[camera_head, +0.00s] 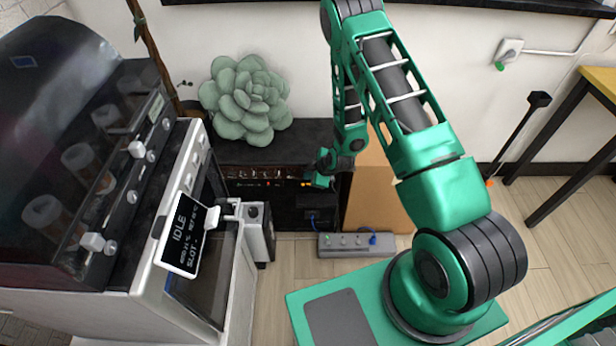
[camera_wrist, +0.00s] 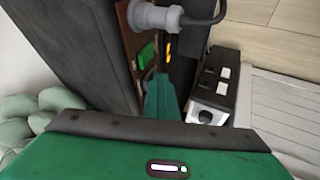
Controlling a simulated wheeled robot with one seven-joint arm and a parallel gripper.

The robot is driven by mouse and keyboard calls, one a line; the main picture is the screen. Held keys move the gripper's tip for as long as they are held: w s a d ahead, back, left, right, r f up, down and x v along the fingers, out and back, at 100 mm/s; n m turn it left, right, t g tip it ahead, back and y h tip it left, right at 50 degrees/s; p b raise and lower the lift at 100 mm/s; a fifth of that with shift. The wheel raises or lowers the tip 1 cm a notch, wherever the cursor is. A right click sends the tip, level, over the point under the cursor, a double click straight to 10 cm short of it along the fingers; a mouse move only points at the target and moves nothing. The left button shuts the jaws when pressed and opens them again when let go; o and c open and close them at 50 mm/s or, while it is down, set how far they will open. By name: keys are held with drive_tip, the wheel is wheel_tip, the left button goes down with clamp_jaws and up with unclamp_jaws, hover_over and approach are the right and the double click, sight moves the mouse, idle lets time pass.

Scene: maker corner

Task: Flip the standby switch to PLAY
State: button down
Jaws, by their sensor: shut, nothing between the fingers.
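A dark amplifier-like cabinet (camera_head: 285,145) stands against the wall, with a brown control strip (camera_head: 262,172) of small knobs and lights along its front. The strip shows steeply in the wrist view (camera_wrist: 128,45), with a glowing orange mark (camera_wrist: 168,49) near it. A standby switch or its PLAY label cannot be made out. My gripper (camera_head: 321,180) is at the right end of the strip. In the wrist view its green fingers (camera_wrist: 160,97) are shut and empty, pointing toward the strip; whether they touch it cannot be told.
A grey plug (camera_wrist: 155,17) with a cable sticks out near the fingers. A dark box with a round knob (camera_wrist: 213,92) is to their right. A grey power strip (camera_head: 345,246) lies on the floor. A machine with an IDLE screen (camera_head: 184,237) stands at left; a succulent (camera_head: 246,98) sits on the cabinet.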

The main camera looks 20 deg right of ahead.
drive_tip(key=shift+r, duration=0.2)
drive_tip(key=shift+w+r, duration=0.1)
drive_tip(key=shift+r, duration=0.55)
drive_tip(key=s+r, duration=0.8)
drive_tip(key=s, duration=0.1)
drive_tip(key=shift+s+d+r, duration=0.15)
drive_tip(key=shift+d+r, duration=0.1)
drive_tip(key=shift+d, duration=0.15)
drive_tip(key=shift+s+f, duration=0.2)
drive_tip(key=shift+f, duration=0.45)
drive_tip(key=shift+a, duration=0.1)
